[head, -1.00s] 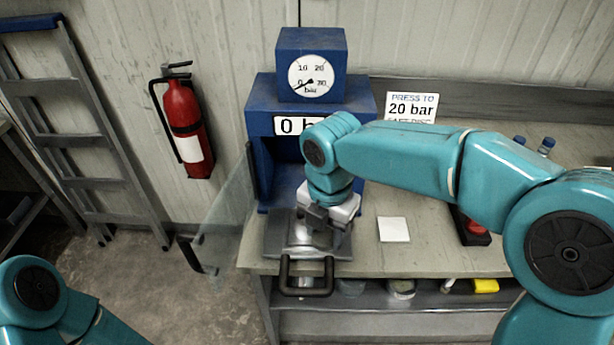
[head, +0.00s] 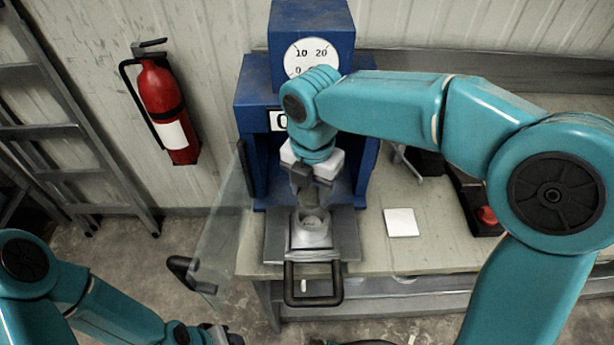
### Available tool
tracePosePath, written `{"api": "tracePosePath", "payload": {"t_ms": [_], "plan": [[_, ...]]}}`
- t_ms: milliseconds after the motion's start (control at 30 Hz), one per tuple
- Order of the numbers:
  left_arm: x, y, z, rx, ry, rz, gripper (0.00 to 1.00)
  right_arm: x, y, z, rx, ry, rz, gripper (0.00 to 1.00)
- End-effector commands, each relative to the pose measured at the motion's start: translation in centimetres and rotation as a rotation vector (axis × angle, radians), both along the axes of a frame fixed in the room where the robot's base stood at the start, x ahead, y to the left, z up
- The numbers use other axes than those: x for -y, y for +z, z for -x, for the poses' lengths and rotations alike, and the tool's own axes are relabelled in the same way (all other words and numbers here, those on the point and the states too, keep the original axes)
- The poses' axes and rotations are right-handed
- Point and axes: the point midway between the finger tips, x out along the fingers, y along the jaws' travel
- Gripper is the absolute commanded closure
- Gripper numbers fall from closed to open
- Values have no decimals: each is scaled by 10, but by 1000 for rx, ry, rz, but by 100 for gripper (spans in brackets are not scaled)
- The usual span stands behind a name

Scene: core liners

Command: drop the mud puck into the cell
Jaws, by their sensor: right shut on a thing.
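My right gripper (head: 312,203) is over the metal cell (head: 311,235), pointing down, shut on a small grey thing that I take to be the mud puck. The fingers hide most of it, and I cannot tell how far it is above the cell's mouth. The cell is a pale round cup on a flat grey tray (head: 345,238) with a black handle at its front. The tray is at the front of the blue press (head: 367,180). My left gripper (head: 232,337) shows only in part at the bottom edge, away from the cell; its jaws are unclear.
The clear guard door (head: 222,225) with a black handle stands open at the press's left. A white square pad (head: 401,222) lies on the bench right of the tray. A dark box with a red part (head: 487,215) is farther right. A fire extinguisher (head: 166,110) hangs on the wall.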

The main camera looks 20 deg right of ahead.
Motion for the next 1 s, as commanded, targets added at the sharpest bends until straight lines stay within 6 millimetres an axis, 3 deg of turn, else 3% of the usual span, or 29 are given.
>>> {"api": "tracePosePath", "payload": {"t_ms": [367, 1000], "plan": [[0, -7, 0, -1, 0, 0, 57, -1, -7, 5, 1, 1, -1, 82], [0, -50, 0, 0, 0, 0, 57, -1, -53, 2, 2, 0, -1, 82]]}}
